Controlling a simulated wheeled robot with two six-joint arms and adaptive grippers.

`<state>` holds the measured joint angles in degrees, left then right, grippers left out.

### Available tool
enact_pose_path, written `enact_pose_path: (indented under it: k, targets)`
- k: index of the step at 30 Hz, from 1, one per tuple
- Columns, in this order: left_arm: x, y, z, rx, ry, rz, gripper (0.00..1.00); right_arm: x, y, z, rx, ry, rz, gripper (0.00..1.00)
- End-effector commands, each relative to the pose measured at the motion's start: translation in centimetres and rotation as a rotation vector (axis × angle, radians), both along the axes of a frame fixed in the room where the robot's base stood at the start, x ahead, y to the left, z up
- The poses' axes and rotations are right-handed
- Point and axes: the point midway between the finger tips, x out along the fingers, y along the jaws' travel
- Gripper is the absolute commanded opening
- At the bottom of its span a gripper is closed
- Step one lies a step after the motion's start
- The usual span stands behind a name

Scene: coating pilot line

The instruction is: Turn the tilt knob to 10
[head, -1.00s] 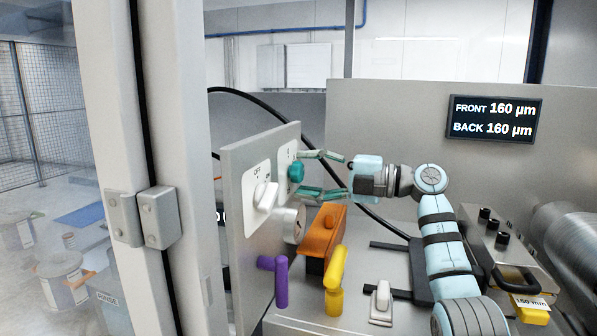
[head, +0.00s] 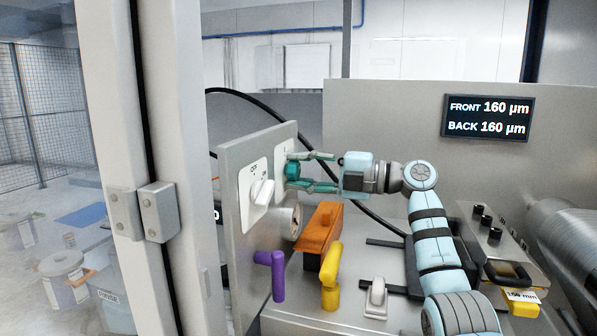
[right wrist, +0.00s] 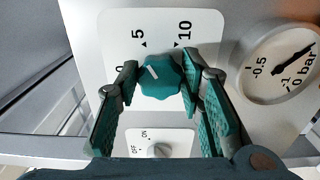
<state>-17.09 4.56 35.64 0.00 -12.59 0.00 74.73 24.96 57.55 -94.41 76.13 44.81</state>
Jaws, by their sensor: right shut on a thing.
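The teal tilt knob (head: 292,171) sits on a white plate on the upright grey panel. In the right wrist view the knob (right wrist: 160,80) has a lobed rim, and its white line points up and left, on the 5 side and away from the 10. The dial plate (right wrist: 205,48) shows 0, 5 and 10. My right gripper (head: 299,172) is shut on the knob, with a finger on each side of it. The fingers hide part of the knob in the head view. My left gripper is not in view.
A white OFF/ON switch (head: 262,191) and a round gauge (right wrist: 282,62) are near the knob. Purple (head: 277,273) and yellow (head: 331,275) handles and an orange block (head: 319,230) stand below. A display (head: 487,117) reads 160 µm front and back. A pale post (head: 135,130) stands left.

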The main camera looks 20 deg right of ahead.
Motion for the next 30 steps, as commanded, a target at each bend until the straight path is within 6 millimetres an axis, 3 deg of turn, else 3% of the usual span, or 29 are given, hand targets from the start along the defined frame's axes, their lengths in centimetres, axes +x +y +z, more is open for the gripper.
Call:
enact_pose_path:
  k: [5,12,21,27,30]
  targets:
    - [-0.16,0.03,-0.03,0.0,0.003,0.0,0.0,-0.06,0.09,-0.4,0.009,0.026,0.006,0.0]
    - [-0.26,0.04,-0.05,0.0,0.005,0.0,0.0,-0.09,0.1,-0.62,0.29,0.4,0.004,0.0]
    - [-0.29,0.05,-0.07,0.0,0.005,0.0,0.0,-0.06,0.11,-0.74,0.331,0.457,0.004,0.0]
    - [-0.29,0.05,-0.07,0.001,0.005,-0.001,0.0,-0.08,0.14,-0.83,0.581,0.789,0.001,0.0]
    - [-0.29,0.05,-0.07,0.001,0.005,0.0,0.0,-0.08,0.15,-0.85,0.628,0.851,0.001,0.0]
